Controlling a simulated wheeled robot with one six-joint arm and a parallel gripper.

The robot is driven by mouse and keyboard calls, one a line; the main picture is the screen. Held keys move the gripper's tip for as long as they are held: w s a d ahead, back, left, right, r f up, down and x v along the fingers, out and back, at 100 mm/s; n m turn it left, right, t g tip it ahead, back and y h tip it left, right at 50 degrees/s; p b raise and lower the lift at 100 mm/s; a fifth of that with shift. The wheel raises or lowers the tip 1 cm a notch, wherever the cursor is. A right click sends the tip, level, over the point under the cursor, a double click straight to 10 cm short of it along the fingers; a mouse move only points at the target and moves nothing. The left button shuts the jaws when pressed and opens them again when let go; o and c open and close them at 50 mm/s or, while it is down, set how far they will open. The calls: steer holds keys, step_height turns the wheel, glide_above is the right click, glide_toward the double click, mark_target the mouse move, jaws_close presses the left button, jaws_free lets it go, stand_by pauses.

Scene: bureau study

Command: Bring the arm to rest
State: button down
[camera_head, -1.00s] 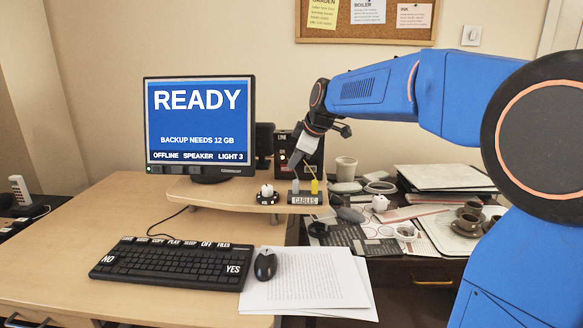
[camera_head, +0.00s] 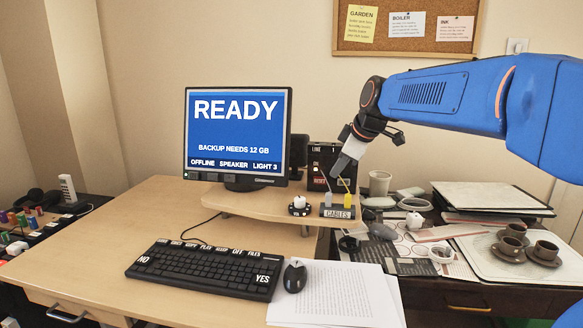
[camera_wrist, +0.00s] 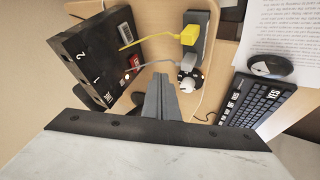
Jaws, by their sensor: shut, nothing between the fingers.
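My blue arm (camera_head: 435,97) reaches in from the right in the head view, bent down at the wrist. My gripper (camera_head: 336,176) points down in front of the black box (camera_head: 318,160), above the small shelf (camera_head: 260,204). In the wrist view my gripper (camera_wrist: 162,88) is shut with nothing between its fingers. The black box (camera_wrist: 92,58), with switches and a red button, lies to its left there. A yellow plug (camera_wrist: 188,35) and a grey plug (camera_wrist: 187,65) are beyond the fingertips. Whether the fingers touch anything is unclear.
A monitor (camera_head: 237,137) reading READY stands left of my gripper. A keyboard (camera_head: 206,269), mouse (camera_head: 294,276) and papers (camera_head: 340,295) lie in front. A tray with cups (camera_head: 495,262) and a white cup (camera_head: 379,183) are at right. The desk's left part (camera_head: 100,240) is clear.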

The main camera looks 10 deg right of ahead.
steer(key=s+d+f+m, duration=0.1)
steer(key=s+f+m, duration=0.3)
steer(key=s, duration=0.8)
steer(key=s+d+f+m+g+h, duration=0.1)
steer(key=s+f+m, duration=0.3)
steer(key=s+f, duration=0.5)
steer(key=s+d+f+m+g+h, duration=0.1)
steer(key=s+d+f+m, duration=0.2)
steer(key=s+f, duration=0.4)
steer(key=s+m, duration=0.1)
steer(key=s, duration=0.7)
steer(key=shift+s+f, duration=0.15)
